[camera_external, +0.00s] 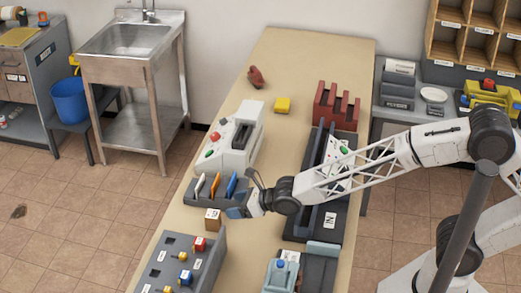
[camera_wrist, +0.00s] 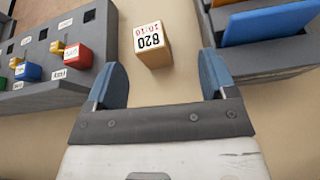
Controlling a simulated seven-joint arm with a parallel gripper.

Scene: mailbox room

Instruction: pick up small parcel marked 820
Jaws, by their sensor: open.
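The small parcel marked 820 (camera_wrist: 152,46) is a brown box with a white label, standing on the table. In the wrist view it lies ahead of my gripper (camera_wrist: 163,80), roughly between the lines of the two blue fingers and just beyond their tips. The fingers are apart, with nothing between them. In the external view the parcel (camera_external: 212,219) stands on the table just left of my gripper (camera_external: 238,208). The fingers are partly hidden there, so I cannot tell the exact gap to the parcel.
A grey panel with coloured keyed blocks (camera_external: 188,262) stands in front of the parcel, and a grey rack with upright coloured cards (camera_external: 205,190) stands behind it. A white machine (camera_external: 238,140) is farther back. The dark tray (camera_external: 305,220) lies under my arm.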

